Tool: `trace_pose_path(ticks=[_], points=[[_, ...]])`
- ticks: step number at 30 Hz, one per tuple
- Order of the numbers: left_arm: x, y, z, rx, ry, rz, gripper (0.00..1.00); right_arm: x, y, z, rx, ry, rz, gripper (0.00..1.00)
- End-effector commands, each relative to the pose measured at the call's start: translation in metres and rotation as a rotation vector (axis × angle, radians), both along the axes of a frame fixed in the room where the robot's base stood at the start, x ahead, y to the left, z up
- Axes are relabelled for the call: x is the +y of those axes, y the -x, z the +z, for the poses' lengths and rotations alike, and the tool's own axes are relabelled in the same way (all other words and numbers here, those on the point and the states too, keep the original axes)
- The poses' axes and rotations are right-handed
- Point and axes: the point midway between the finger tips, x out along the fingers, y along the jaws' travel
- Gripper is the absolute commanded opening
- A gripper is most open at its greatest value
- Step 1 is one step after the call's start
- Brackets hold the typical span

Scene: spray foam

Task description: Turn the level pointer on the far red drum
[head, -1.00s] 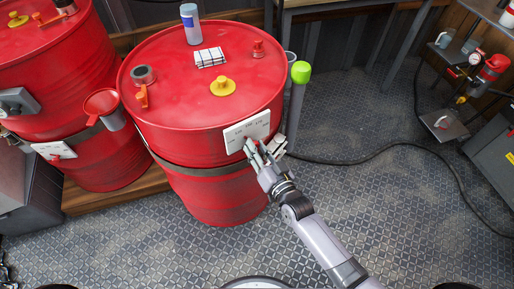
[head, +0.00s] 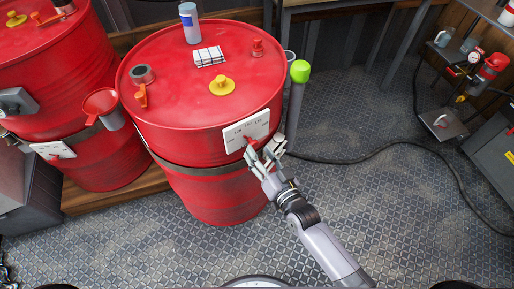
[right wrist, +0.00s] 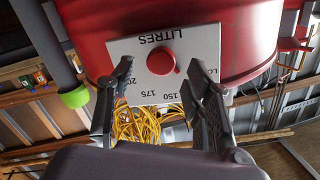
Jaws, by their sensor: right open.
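A white litre-scale plate (head: 240,134) is on the side of the middle red drum (head: 190,140), with a red pointer (head: 252,143) at its lower edge. In the right wrist view the plate (right wrist: 190,45) reads LITRES, and the pointer's round red knob (right wrist: 161,61) faces me. My right gripper (head: 268,156) is open just in front of the plate's lower right. In the wrist view its fingers (right wrist: 161,95) are on either side of the knob, apart from it. The left red drum (head: 95,165) has a similar plate (head: 45,150) with a red pointer (head: 62,156). My left gripper is not in view.
A green-capped post (head: 299,72) stands close right of the middle drum. A red funnel (head: 101,103) sits between the drums. A spray can (head: 189,22) and yellow cap (head: 222,85) are on the drum top. A black hose crosses the open floor at right.

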Motion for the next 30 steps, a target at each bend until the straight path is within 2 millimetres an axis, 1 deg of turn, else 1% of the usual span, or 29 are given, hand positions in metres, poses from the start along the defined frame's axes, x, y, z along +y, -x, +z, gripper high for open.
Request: trace_pose_path(ticks=[1,6,9,12,15,18,30], points=[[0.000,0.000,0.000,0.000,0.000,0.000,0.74,-0.006,0.012,-0.001,0.003,0.003,-0.001,0.47],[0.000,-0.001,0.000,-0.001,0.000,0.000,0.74,-0.023,0.045,0.001,0.003,0.001,0.000,0.47],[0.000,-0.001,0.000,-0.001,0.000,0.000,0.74,-0.031,0.061,0.002,0.003,0.001,0.000,0.47],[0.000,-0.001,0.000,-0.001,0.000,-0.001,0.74,-0.037,0.072,0.003,0.001,0.001,-0.001,0.47],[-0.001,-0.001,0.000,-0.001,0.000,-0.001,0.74,-0.041,0.079,0.004,0.002,0.000,-0.001,0.47],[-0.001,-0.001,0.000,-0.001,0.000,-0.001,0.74,-0.043,0.081,0.005,0.000,0.000,0.000,0.47],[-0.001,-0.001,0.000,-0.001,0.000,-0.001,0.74,-0.042,0.082,0.004,0.000,0.000,-0.001,0.47]])
